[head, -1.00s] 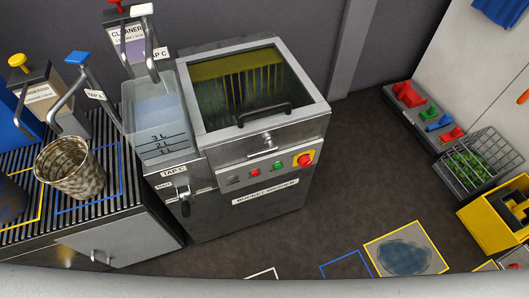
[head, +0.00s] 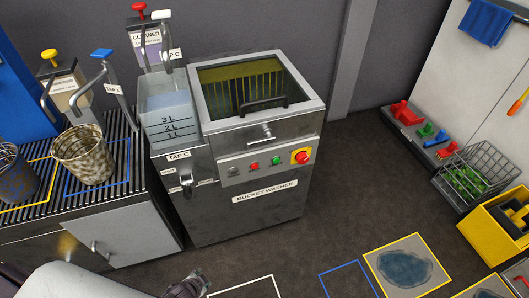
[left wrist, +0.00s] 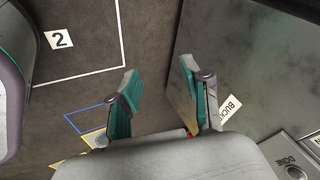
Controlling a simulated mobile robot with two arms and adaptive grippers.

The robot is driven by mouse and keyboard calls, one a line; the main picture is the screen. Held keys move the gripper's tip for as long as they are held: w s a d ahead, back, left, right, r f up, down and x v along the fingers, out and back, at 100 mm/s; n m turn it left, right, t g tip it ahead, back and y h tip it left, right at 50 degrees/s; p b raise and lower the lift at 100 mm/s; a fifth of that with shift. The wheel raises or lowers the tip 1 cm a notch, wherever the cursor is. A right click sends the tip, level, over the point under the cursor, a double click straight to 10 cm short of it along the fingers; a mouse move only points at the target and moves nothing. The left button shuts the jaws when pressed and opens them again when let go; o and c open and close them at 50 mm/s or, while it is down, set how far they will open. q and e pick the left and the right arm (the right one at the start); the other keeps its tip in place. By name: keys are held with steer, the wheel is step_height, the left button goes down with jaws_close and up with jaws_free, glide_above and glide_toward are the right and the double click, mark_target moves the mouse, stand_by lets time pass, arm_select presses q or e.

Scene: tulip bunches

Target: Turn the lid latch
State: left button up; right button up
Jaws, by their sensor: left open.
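The bucket washer (head: 245,220) is a steel cabinet with a glazed, metal-framed lid (head: 210,104) that is closed. A small silver lid latch (head: 261,133) sits on the front just below the lid's edge, with its short lever roughly sideways. A black handle (head: 264,104) is on the lid. My left gripper (head: 187,287) is at the bottom edge of the head view, low in front of the washer and well below the latch. In the left wrist view its teal fingers (left wrist: 160,102) are apart and empty, beside the washer's front. The latch is not visible there. My right gripper is not in view.
The washer's front has buttons and a red knob (head: 302,156). A measuring tank (head: 168,112) and tap lever (head: 186,182) stand left of the latch. A bucket (head: 84,155) is on the ribbed counter. Floor right of the washer is clear; a wire basket (head: 480,175) stands farther right.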

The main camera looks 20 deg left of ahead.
arm_select(q)
steer(key=w+r+m+t+b, duration=0.3)
steer(key=w+r, duration=0.4)
steer(key=w, duration=0.6)
steer(key=m+t+h+b, duration=0.4)
steer(key=m+t+b, duration=0.4)
steer(key=m, duration=0.2)
glide_toward(257, 145)
steer(key=w, duration=0.3)
steer(key=w+d, duration=0.1)
steer(key=w, duration=0.5)
steer(key=shift+w+d+f, duration=0.15)
steer(key=shift+d, duration=0.05)
steer(key=shift+w+d, duration=0.1)
steer(key=shift+w, duration=0.65)
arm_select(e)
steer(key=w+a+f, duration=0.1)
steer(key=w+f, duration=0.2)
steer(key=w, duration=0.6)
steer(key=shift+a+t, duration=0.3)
arm_select(q)
steer(key=shift+c, duration=0.2)
